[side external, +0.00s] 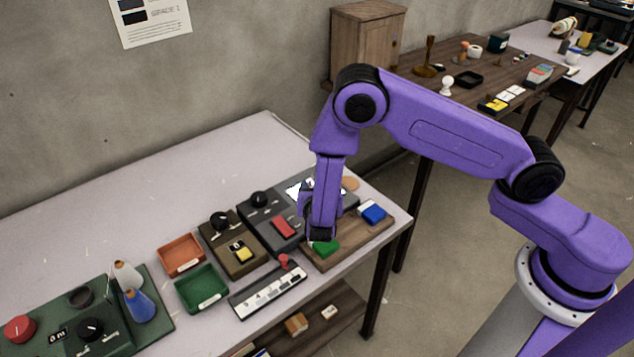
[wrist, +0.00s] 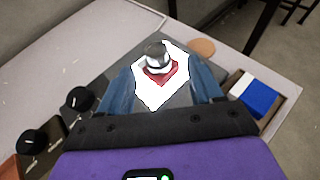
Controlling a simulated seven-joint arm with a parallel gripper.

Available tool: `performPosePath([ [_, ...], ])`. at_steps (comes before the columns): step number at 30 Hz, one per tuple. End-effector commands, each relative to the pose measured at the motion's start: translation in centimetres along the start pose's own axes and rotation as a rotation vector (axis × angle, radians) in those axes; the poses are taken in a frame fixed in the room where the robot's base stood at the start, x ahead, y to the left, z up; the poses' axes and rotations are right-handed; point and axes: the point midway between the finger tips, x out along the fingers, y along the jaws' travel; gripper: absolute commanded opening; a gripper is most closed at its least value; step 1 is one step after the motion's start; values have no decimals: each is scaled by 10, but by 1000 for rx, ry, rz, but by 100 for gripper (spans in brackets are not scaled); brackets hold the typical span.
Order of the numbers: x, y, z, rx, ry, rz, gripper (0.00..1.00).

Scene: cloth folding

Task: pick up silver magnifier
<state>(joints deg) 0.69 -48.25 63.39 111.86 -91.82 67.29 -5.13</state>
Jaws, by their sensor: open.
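In the wrist view, the silver magnifier (wrist: 157,56) is a short, shiny cylinder with a dark top. It stands on a red patch within a white diamond-shaped area (wrist: 152,94) on the dark grey panel. My gripper (wrist: 158,62) is open, its two bluish fingers on the left and right of the magnifier with gaps between. I cannot tell how far the fingertips are above it. In the side view, my gripper is mostly hidden by my arm over the panel (side external: 259,217), and the magnifier cannot be made out there.
A wooden tray (side external: 345,245) with green and blue-and-white blocks lies right of the panel, near the table edge. A round tan disc (wrist: 201,47) lies behind. Black knobs (wrist: 79,99), orange (side external: 181,254) and green trays (side external: 201,289) are to the left.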

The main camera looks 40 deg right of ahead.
Motion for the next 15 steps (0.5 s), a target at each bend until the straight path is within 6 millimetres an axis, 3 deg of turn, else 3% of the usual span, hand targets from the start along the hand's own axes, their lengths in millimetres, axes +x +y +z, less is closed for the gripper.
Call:
performPosePath([
  [8,19,1,0,0,1,-2,65],
  [15,52,5,1,0,1,-2,65],
])
